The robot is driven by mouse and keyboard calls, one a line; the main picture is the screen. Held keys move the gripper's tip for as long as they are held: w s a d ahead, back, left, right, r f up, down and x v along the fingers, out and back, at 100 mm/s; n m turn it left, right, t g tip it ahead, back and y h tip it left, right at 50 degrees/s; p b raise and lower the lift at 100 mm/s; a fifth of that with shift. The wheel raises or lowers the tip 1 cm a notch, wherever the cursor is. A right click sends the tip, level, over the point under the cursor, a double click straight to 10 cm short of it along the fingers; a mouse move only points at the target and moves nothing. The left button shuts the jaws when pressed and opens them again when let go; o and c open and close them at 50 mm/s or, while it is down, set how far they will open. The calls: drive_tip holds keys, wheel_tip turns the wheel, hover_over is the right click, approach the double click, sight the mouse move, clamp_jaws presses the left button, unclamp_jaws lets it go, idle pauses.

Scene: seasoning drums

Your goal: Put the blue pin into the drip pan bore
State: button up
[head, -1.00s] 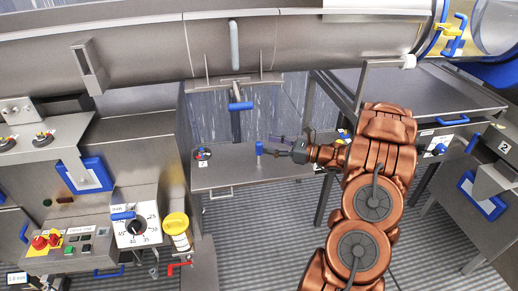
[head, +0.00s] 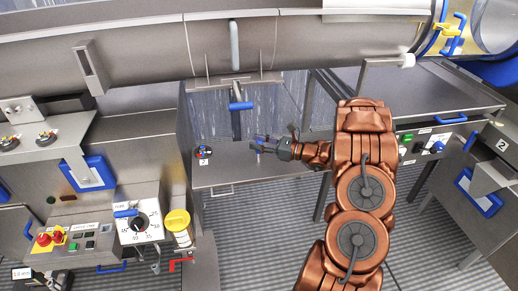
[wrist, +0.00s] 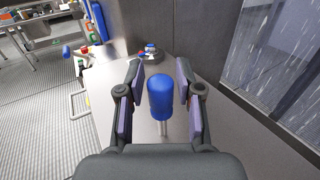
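The blue pin (wrist: 161,97) stands upright on the grey metal shelf (head: 225,174), with a thick blue head and a thin metal shank below. In the wrist view my gripper (wrist: 159,72) is open, one finger on each side of the pin's head. A gap shows on both sides, so the fingers do not appear to touch it. I cannot make out the drip pan bore in either view.
A small round fitting (head: 203,152) with blue and red parts sits at the shelf's left end, also in the wrist view (wrist: 151,52). A steel side wall (head: 184,135) bounds the shelf on the left. The front shelf is clear.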

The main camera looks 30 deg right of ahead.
clamp_jaws()
drive_tip(key=shift+r, duration=0.1)
